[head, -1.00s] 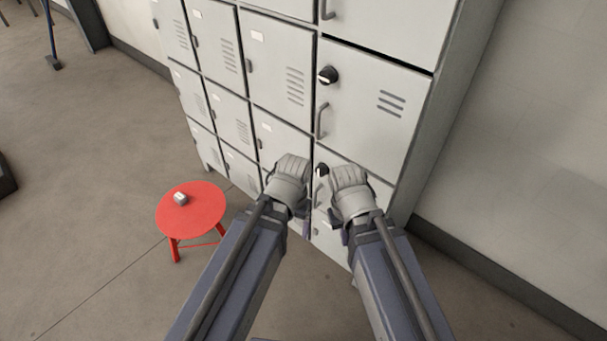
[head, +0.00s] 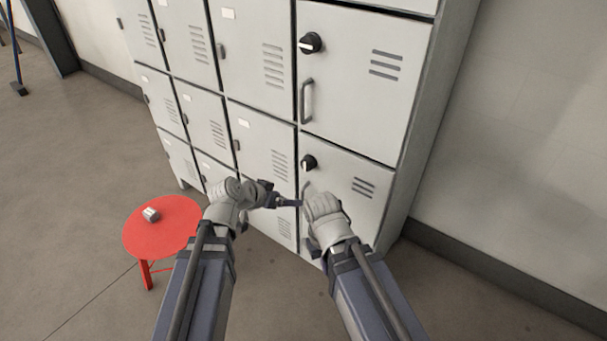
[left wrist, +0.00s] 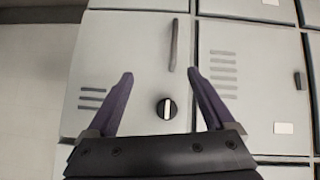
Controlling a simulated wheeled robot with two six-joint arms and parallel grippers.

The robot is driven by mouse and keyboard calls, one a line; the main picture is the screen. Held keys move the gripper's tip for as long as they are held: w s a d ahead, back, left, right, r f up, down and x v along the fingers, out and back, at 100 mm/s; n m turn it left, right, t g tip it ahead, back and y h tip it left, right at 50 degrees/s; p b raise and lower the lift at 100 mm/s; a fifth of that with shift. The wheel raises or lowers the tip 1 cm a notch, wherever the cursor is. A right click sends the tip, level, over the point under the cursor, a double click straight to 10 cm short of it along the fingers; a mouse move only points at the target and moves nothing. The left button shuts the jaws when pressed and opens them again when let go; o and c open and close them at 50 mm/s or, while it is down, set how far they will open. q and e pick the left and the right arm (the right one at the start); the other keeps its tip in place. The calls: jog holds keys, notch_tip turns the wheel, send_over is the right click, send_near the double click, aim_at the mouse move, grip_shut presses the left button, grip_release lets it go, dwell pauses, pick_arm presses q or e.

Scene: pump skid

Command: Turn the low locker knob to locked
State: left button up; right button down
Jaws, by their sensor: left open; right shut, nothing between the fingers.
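The low locker knob (head: 309,162) is round and black with a white bar, on the lower right locker door (head: 345,195). In the left wrist view the knob (left wrist: 166,109) lies between the two fingertips as seen, with its white bar upright in the picture. My left gripper (head: 290,202) is open, below the knob in the head view; its fingers (left wrist: 162,82) point at the door and appear apart from the knob. My right gripper (head: 322,210) is shut and empty in front of the same door, its fingers mostly hidden by the wrist.
Another black knob (head: 311,43) and handle (head: 306,101) are on the door above. A red stool (head: 163,238) with a small grey item (head: 151,214) stands left. Floor to the right is clear.

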aim_at(305, 164)
pick_arm(q)
jog(key=w+d+r+m+t+h, duration=0.1)
jog(key=w+r+t+h, duration=0.1)
jog(key=w+r+t, duration=0.3)
jog(key=shift+g, duration=0.6)
jog(key=b+x, duration=0.1)
jog(key=x, duration=0.3)
jog(key=r+b+x, duration=0.1)
jog(key=x, duration=0.1)
jog(key=shift+d+f+b, duration=0.1)
jog(key=shift+d+b, duration=0.25)
jog(key=shift+d, duration=0.05)
jog(key=shift+w+d+f, duration=0.15)
jog(key=shift+w+d, duration=0.15)
jog(key=shift+w, duration=0.1)
jog(key=shift+c, duration=0.4)
jog(key=c, duration=1.3)
